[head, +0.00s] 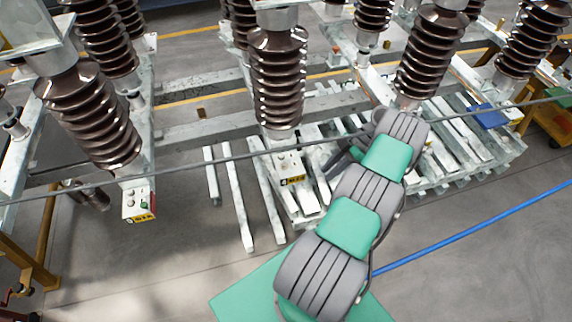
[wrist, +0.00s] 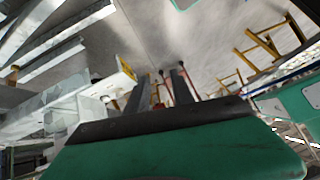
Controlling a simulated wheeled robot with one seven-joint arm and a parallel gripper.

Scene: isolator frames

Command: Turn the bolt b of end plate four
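My gripper (wrist: 161,74) shows in the wrist view as two dark fingers standing apart, with nothing visible between them. A pale plate with a yellow label (wrist: 127,68) is just left of the fingers in the wrist view. In the head view, a white end plate with a yellow label (head: 290,169) sits at the foot of the middle insulator, and another labelled end plate (head: 138,203) is under the left insulator. Small fittings show on them. I cannot tell which is end plate four or make out bolt b.
Brown ribbed insulators (head: 278,78) stand on grey metal beams (head: 208,128). A thin grey cable crosses the head view. A blue hose (head: 475,231) lies on the open floor at right. Yellow stands (wrist: 262,45) show beyond the fingers in the wrist view.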

